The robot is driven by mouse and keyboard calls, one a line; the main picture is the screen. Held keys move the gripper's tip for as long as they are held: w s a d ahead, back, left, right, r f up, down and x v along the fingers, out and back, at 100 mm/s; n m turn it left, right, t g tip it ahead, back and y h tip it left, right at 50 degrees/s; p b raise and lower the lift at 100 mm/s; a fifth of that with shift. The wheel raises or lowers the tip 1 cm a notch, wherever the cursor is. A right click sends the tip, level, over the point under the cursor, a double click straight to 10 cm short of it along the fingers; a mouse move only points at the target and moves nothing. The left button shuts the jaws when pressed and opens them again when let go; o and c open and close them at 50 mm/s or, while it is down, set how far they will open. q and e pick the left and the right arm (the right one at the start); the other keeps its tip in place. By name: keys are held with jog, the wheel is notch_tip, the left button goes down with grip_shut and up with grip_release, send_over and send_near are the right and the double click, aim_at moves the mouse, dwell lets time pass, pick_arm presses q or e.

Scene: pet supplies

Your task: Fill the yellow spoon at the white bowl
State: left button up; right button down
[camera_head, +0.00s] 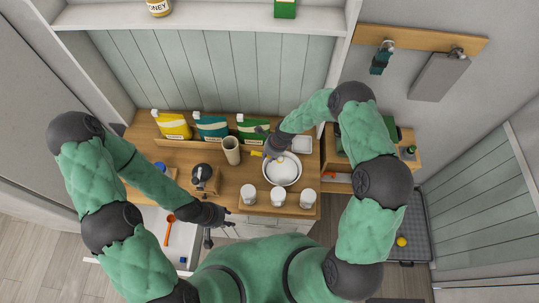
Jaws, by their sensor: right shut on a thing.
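The white bowl (291,180) stands on the wooden counter, right of its middle. My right gripper (270,152) is over the bowl's upper left rim and is shut on the yellow spoon. A small yellow part of the spoon (256,154) shows just left of the gripper; the gripper hides most of the rest. I cannot tell whether the spoon's scoop touches what is in the bowl or holds anything. My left gripper (219,228) hangs empty near the counter's front edge, its fingers apart, away from the bowl.
Several white jars, one here (249,193), line the counter's front below the bowl. A beige cup (231,150) stands left of the bowl, a dark device (203,176) further left. Yellow (173,125), teal and green bags stand behind. An orange spoon (169,231) lies in the white drawer.

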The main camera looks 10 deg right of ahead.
jog(key=shift+a+r, duration=0.1)
jog(key=shift+r, duration=0.05)
jog(key=shift+w+a+h+b, duration=0.1)
jog(key=shift+a+h+b, duration=0.05)
jog(key=shift+h+b, duration=0.35)
jog(key=b, duration=0.1)
jog(key=h+b, duration=0.1)
jog(key=b, duration=0.1)
jog(key=shift+w+a+r+g, duration=0.1)
jog(key=shift+a+r+g, duration=0.1)
jog(key=shift+a+g, duration=0.15)
jog(key=shift+w+a+r+g+h+b, duration=0.15)
jog(key=shift+h+b, duration=0.15)
jog(key=shift+b, duration=0.3)
jog(key=shift+s+r+g+h+b, duration=0.15)
jog(key=shift+h+b, duration=0.15)
jog(key=shift+b, duration=0.3)
jog(key=shift+w, duration=0.1)
jog(key=shift+a, duration=0.1)
